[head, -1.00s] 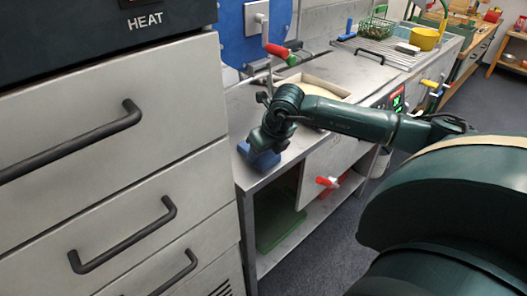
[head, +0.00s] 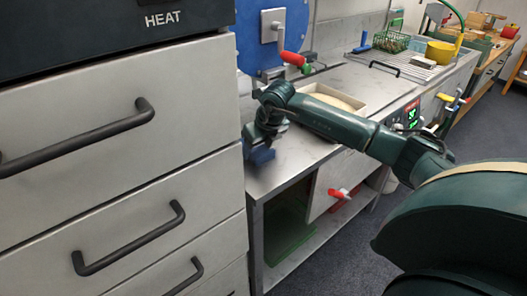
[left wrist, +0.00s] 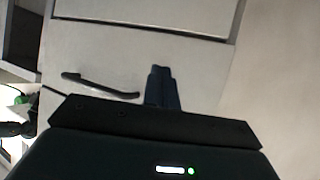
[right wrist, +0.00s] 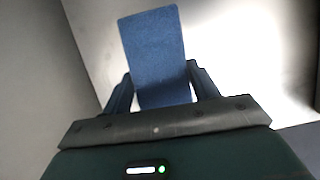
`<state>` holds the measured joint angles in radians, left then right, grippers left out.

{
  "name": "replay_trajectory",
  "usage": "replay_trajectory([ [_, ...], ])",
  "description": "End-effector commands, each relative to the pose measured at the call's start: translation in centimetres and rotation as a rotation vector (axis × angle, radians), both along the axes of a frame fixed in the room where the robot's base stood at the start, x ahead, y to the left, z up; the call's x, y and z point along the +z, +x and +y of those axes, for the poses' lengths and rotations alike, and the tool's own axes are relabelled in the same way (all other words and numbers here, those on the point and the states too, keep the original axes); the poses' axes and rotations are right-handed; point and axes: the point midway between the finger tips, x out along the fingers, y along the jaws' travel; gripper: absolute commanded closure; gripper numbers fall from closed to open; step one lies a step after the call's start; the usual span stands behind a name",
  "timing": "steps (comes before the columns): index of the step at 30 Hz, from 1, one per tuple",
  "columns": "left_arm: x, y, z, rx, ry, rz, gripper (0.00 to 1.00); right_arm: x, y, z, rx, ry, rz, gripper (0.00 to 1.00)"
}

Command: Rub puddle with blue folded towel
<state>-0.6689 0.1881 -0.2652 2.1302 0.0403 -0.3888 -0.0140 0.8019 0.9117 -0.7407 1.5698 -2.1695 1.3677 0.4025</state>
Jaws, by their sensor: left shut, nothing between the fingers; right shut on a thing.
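My right gripper (head: 256,140) is shut on the blue folded towel (head: 262,156) at the near left end of the steel counter, close beside the drawer cabinet. The towel looks slightly blurred in the head view. In the right wrist view the towel (right wrist: 155,50) sticks out flat between the two fingers of the right gripper (right wrist: 160,80), over a bright, shiny surface. I cannot make out a puddle, nor tell for certain whether the towel touches the counter. My left gripper (left wrist: 162,72) is shut and empty, in front of grey drawer fronts; the head view does not show it.
The drawer cabinet (head: 110,110) with black handles stands left of the counter (head: 290,165). A shallow tray (head: 355,103) sits behind my right forearm. A red-handled crank (head: 291,58) sticks out from the blue disc. A yellow pot (head: 440,53) stands farther back.

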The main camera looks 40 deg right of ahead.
Motion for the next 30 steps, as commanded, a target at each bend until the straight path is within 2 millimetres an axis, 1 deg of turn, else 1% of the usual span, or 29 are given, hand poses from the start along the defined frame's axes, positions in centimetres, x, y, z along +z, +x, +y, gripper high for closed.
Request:
replay_trajectory([
  [9,-0.1,0.0,0.0,0.002,-0.001,0.004,1.00,-0.1,0.1,0.0,0.001,0.000,0.003,0.62],
  [13,0.1,0.0,0.0,0.005,-0.001,0.006,1.00,0.5,0.1,0.0,0.000,0.000,0.002,0.62],
  [30,3.5,-0.4,-0.3,0.003,-0.009,0.015,1.00,6.0,0.1,0.0,0.000,0.001,-0.001,0.62],
])
